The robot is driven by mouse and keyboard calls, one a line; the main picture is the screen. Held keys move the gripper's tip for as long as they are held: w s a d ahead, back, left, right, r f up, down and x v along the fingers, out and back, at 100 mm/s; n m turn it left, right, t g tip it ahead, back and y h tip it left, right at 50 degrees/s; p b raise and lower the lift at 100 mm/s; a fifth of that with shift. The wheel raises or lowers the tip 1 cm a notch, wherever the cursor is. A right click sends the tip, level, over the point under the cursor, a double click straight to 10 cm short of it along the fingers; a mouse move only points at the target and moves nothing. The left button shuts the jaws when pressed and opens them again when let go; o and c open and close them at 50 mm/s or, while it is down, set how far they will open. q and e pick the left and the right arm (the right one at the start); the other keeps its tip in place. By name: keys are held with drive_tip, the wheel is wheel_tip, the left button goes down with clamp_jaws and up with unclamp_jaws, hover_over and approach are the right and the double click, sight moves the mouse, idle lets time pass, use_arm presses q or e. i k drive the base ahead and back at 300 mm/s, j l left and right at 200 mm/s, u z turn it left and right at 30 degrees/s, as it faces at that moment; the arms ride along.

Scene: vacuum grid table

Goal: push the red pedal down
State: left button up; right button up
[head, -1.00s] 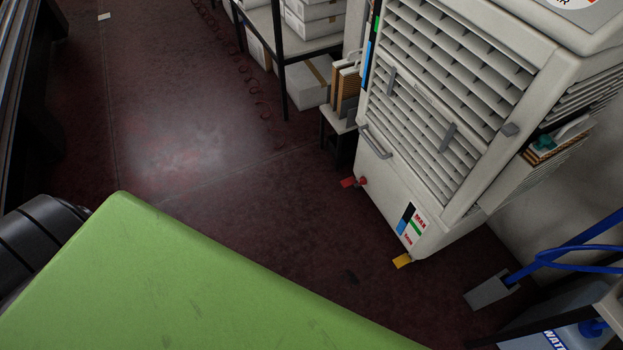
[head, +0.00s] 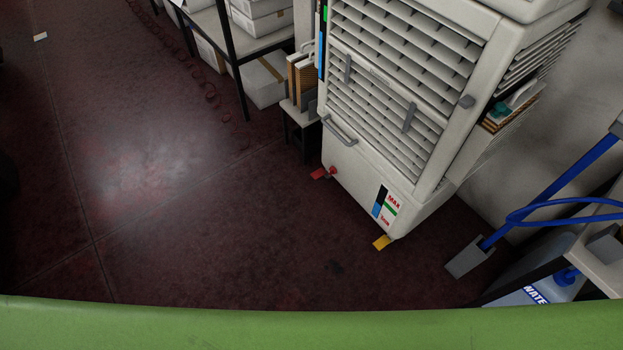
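The red pedal (head: 319,173) sticks out low at the front left corner of a tall white louvred machine (head: 384,140), close to the floor. A small round red part (head: 333,171) sits just beside it on the machine. A yellow pedal (head: 382,242) sticks out at the machine's near bottom corner. I cannot tell from this height whether the red pedal is up or down. Neither of my grippers shows in the head view.
My green body part fills the bottom edge. Dark red floor (head: 190,220) lies open in front of the machine and to the left. Shelves with white boxes (head: 262,80) stand behind it. A blue-handled tool (head: 470,258) and a water container (head: 545,288) are at the right.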

sight(317, 174)
drive_tip(key=i+j+z, duration=0.1)
drive_tip(key=i+j, duration=0.3)
drive_tip(key=j, duration=0.2)
drive_tip(key=i+j+z, duration=0.25)
drive_tip(key=j, duration=0.4)
drive_tip(key=i+j, duration=0.3)
drive_tip(key=j+z, duration=0.05)
